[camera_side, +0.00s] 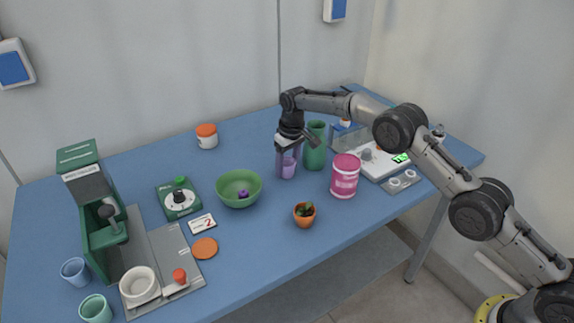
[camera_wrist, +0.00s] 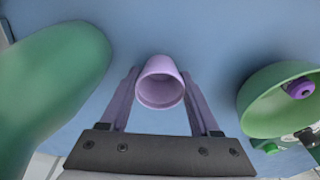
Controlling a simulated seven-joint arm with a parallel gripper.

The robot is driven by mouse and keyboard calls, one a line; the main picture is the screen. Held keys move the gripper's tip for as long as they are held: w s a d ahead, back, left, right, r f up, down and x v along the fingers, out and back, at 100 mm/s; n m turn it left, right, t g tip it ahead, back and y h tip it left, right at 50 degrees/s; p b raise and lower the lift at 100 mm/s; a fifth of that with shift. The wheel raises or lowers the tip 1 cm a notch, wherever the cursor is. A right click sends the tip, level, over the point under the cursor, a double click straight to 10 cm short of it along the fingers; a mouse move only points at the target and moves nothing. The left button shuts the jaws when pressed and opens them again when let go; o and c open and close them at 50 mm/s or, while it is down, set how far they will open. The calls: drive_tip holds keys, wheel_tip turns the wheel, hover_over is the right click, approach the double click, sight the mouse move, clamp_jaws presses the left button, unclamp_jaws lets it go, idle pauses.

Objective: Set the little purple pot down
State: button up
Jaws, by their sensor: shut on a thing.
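The little purple pot (camera_side: 289,170) is between the purple fingers of my gripper (camera_side: 286,166), between the green bowl and the tall green vase. In the wrist view the pot (camera_wrist: 160,88) sits between the fingertips of my gripper (camera_wrist: 160,80), its open mouth facing the camera. My gripper is shut on it and points down. The pot is at or close above the blue table (camera_side: 130,175); I cannot tell whether its base touches.
The green vase (camera_side: 314,150) stands close on the right, the green bowl (camera_side: 239,190) with a small purple thing inside on the left. A pink tub (camera_side: 345,177) and a small potted plant (camera_side: 304,215) stand nearer the front.

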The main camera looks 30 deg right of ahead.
sight(290, 176)
drive_tip(key=shift+f, duration=0.15)
drive_tip(key=o, duration=1.3)
drive_tip(key=shift+s+d+r, duration=0.1)
drive_tip(key=shift+s+r, duration=0.15)
drive_tip(key=shift+r, duration=1.8)
drive_tip(key=shift+s+r, duration=0.2)
drive_tip(key=shift+r, duration=1.85)
drive_tip(key=shift+s+d+r, duration=0.1)
drive_tip(key=shift+s+r, duration=0.15)
drive_tip(key=shift+r, duration=1.8)
